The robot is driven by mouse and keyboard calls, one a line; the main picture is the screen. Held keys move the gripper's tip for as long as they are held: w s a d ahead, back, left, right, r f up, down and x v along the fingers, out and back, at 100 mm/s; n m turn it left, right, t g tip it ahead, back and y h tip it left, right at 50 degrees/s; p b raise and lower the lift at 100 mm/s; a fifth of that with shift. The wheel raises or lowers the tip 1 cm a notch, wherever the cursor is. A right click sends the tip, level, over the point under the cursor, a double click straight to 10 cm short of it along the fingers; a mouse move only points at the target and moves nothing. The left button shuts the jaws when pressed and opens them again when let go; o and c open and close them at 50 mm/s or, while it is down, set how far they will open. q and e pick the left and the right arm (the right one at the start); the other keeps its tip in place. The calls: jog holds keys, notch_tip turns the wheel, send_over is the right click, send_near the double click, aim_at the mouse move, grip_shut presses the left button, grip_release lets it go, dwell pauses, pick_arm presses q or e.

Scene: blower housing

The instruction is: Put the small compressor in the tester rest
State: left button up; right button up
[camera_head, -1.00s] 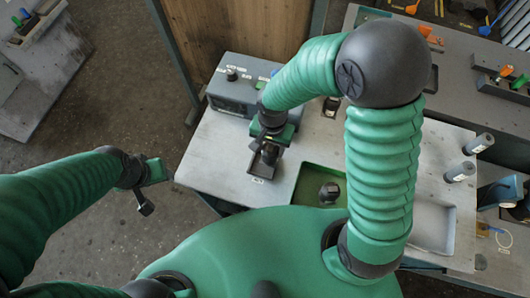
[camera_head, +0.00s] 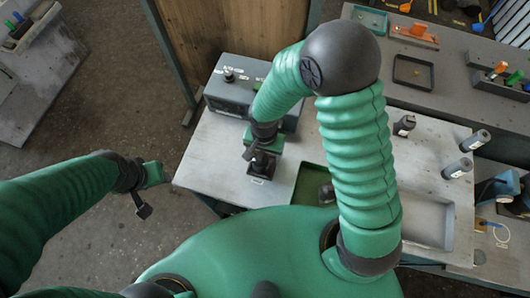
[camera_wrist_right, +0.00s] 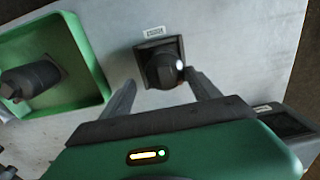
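A dark square tester rest (camera_head: 261,170) sits on the light bench top in front of the grey tester box (camera_head: 235,88). In the right wrist view a dark, round-topped part, seemingly the small compressor (camera_wrist_right: 163,68), sits in the square rest (camera_wrist_right: 146,47). My right gripper (camera_wrist_right: 163,93) is open, its fingers spread apart at the tester-box side of this part; no grip shows. In the head view the right gripper (camera_head: 259,152) partly covers the rest. My left gripper (camera_head: 145,190) hangs off the bench at left; its finger opening is unclear.
A green tray (camera_head: 301,187) right of the rest holds another dark part (camera_wrist_right: 32,80), partly behind my right arm. A pale tray (camera_head: 428,220) and grey cylinders (camera_head: 458,168) stand farther right. A second bench with trays (camera_head: 412,73) is behind.

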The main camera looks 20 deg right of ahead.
jog(key=shift+a+r, duration=0.1)
jog(key=shift+a, duration=0.55)
jog(key=shift+a+r, duration=0.2)
jog(key=shift+r, duration=0.1)
notch_tip(320, 180, up, 10)
jog(key=d+r, duration=0.1)
jog(key=d, duration=0.1)
pick_arm(q)
jog(key=shift+s+a+f+b, duration=0.1)
jog(key=shift+a+f+b, duration=0.4)
jog(key=shift+a, duration=0.25)
pick_arm(e)
jog(key=s+d+n+t, duration=0.2)
jog(key=s+d+n, duration=0.2)
jog(key=d+n, duration=0.2)
jog(key=shift+d+n+t, duration=0.4)
jog(key=shift+d, duration=0.1)
pick_arm(q)
jog(key=shift+d, duration=0.3)
pick_arm(e)
jog(key=shift+w+d, duration=0.1)
jog(key=shift+d, duration=0.25)
